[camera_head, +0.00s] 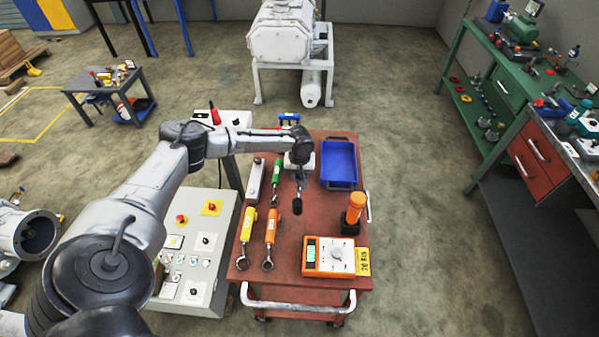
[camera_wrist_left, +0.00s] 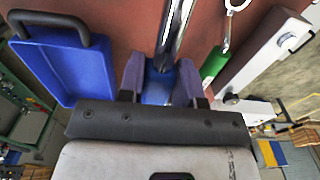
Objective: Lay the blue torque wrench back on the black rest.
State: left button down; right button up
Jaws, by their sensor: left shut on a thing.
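My left gripper (camera_head: 299,177) is over the far middle of the red cart, pointing down. In the left wrist view its fingers (camera_wrist_left: 160,82) are shut on the blue handle of the torque wrench (camera_wrist_left: 158,88). The wrench's metal shaft (camera_wrist_left: 174,30) runs from the handle toward the top of that view, over the red cart top. In the head view a dark piece (camera_head: 297,205) shows below the gripper; I cannot tell if it is the wrench head or the black rest. The arm and gripper hide most of the wrench. My right gripper is not in view.
The red cart (camera_head: 313,222) also holds a blue tray (camera_head: 339,186) at right, green (camera_head: 277,172), yellow (camera_head: 247,222) and orange (camera_head: 271,227) wrenches at left, an orange tester (camera_head: 312,255) and an orange-topped tool (camera_head: 354,208). A control panel (camera_head: 205,240) stands left of it.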

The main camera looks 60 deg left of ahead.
pick_arm(q)
notch_tip(320, 180, down, 2)
jog(key=shift+f, duration=0.1)
jog(key=shift+f+b, duration=0.45)
jog(key=shift+f, duration=0.6)
jog(key=shift+p, duration=0.4)
dwell(0.6)
jog(key=shift+p, duration=0.45)
